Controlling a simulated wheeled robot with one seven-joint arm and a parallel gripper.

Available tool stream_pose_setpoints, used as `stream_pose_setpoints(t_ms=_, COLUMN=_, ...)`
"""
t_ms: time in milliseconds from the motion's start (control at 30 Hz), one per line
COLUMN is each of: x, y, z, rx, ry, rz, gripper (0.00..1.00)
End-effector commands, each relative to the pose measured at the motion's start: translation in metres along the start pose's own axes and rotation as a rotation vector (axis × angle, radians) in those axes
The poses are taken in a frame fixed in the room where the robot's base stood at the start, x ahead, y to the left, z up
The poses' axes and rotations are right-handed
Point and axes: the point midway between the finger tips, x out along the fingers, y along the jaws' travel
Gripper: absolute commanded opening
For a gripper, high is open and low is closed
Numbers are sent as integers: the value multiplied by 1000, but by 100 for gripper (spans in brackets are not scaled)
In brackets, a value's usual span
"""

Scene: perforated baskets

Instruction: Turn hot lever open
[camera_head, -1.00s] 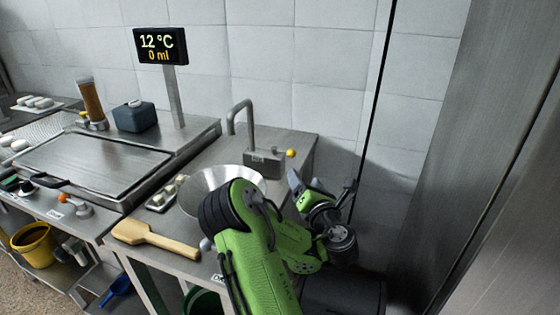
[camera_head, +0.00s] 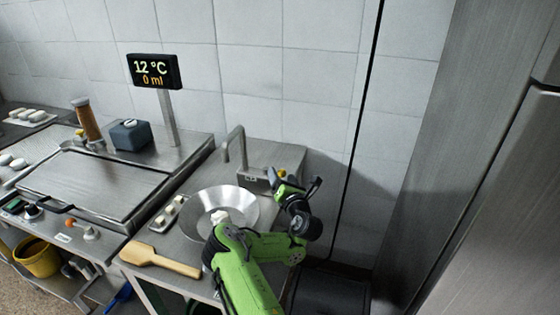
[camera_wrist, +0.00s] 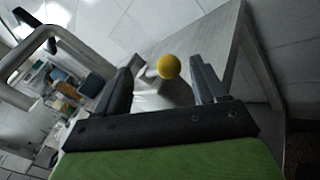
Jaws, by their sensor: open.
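A lever with a yellow ball knob (camera_head: 281,172) is on the right side of the grey faucet block (camera_head: 254,180). In the wrist view the yellow ball (camera_wrist: 169,67) shows between my two fingers, ahead of the palm, with a gap on both sides. My gripper (camera_head: 282,184) is open and empty, right by the lever in the head view. It also shows in the wrist view (camera_wrist: 165,78). The lever's stem is mostly hidden. The faucet spout (camera_head: 234,148) rises to the left, and its pipe (camera_wrist: 62,40) shows at the wrist view's upper left.
A round metal sink basin (camera_head: 240,203) lies left of my arm. A wooden paddle (camera_head: 160,260) lies on the counter's front. A display (camera_head: 154,70) reads 12 °C and 0 ml. The tiled wall (camera_head: 320,110) is close behind the faucet; a tall metal cabinet (camera_head: 480,150) stands right.

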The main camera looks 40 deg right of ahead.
Motion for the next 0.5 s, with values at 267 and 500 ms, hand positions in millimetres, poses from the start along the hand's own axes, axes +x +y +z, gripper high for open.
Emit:
stream_pose_setpoints(t_ms=267, x=9, y=1, z=4, rx=6, ry=4, rz=-8, gripper=71)
stream_pose_setpoints(t_ms=500, x=31, y=0, z=2, rx=6, ry=0, rz=-2, gripper=71)
